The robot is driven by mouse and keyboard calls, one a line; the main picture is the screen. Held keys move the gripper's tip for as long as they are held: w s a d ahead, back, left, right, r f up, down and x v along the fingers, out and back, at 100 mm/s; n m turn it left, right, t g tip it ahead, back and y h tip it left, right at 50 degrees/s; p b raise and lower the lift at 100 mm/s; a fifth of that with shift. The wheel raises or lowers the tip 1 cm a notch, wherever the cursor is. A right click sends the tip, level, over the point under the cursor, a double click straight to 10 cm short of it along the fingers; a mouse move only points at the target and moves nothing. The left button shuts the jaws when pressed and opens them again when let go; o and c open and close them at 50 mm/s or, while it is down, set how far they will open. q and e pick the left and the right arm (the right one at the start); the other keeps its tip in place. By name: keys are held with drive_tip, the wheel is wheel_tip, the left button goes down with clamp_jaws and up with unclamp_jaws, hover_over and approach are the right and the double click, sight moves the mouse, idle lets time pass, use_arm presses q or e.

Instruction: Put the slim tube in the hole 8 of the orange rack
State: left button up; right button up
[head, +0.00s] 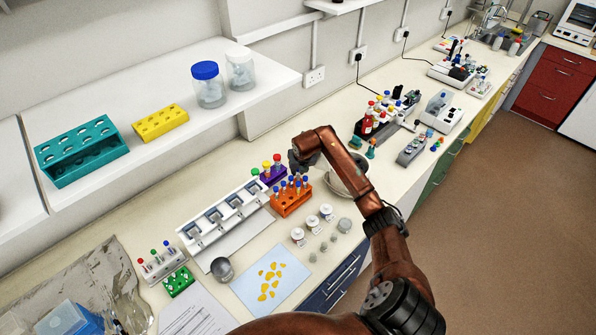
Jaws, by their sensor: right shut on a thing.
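My right gripper (299,168) is just above and behind the rack, pointing down. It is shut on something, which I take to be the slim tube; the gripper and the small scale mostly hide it. I cannot tell which hole is under it, nor read the hole numbers. My left gripper is out of view.
A purple rack (272,174) with capped tubes stands right behind the orange rack. A white pipette stand (222,216) is to its left. Small white jars (312,222) stand in front. A blue sheet with yellow pieces (289,285) lies nearer. A shelf (180,117) overhangs the left.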

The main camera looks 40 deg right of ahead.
drive_tip(key=shift+f, duration=0.2)
drive_tip(key=shift+f, duration=0.15)
drive_tip(key=o, duration=0.8)
drive_tip(key=shift+o, duration=0.2)
drive_tip(key=v, duration=1.2)
drive_tip(key=shift+w+a, duration=0.1)
drive_tip(key=shift+a, duration=0.05)
